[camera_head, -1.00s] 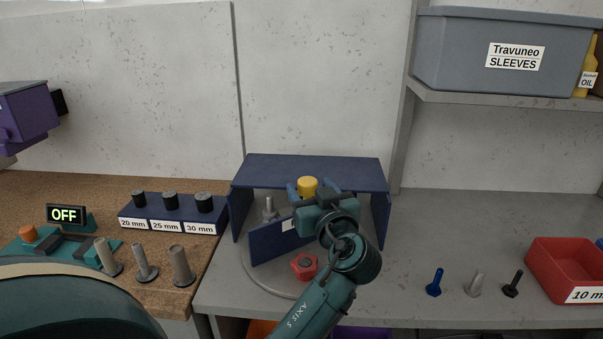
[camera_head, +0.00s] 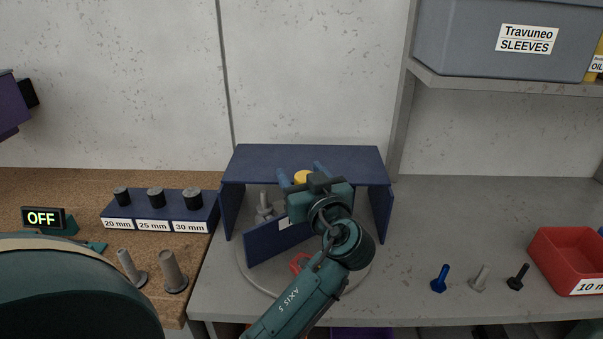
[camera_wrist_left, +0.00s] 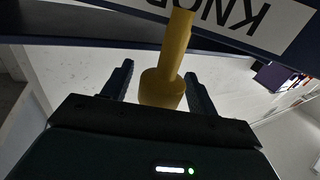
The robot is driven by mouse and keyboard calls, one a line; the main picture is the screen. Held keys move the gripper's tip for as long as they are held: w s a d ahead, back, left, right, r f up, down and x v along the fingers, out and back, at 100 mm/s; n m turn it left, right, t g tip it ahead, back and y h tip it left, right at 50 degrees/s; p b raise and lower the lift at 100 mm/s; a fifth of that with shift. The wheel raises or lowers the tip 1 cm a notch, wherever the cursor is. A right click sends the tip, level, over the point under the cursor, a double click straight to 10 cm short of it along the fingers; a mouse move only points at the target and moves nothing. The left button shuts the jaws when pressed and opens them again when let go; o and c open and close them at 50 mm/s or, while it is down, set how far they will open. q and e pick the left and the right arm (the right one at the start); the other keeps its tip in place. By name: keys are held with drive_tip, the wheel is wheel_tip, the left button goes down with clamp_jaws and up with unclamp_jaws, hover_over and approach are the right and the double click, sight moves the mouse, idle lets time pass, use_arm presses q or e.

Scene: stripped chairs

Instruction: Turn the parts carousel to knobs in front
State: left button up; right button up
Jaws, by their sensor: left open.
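The parts carousel is a grey round disc (camera_head: 262,281) under a dark blue hood (camera_head: 310,162), with a blue divider panel (camera_head: 262,242) standing on it. A yellow post handle (camera_head: 302,177) rises near the divider. My left gripper (camera_head: 302,172) is open with its fingers either side of the handle's top. In the left wrist view, the handle (camera_wrist_left: 163,88) stands between the open fingers (camera_wrist_left: 160,74), and a label reading "KNO…" (camera_wrist_left: 245,18) appears upside down. A red knob (camera_head: 299,263) sits on the disc's front side, partly hidden by my arm. Grey bolts (camera_head: 264,206) stand behind the divider.
A blue block (camera_head: 160,226) marked 20, 25 and 30 mm and grey pins (camera_head: 172,273) stand to the left, near an OFF display (camera_head: 43,217). Several small bolts (camera_head: 478,280) and a red bin (camera_head: 570,255) are on the right. A grey SLEEVES bin (camera_head: 500,50) sits above.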

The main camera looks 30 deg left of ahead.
use_arm(q)
clamp_jaws()
use_arm(e)
drive_tip(key=shift+s+r, duration=0.1)
idle(0.4)
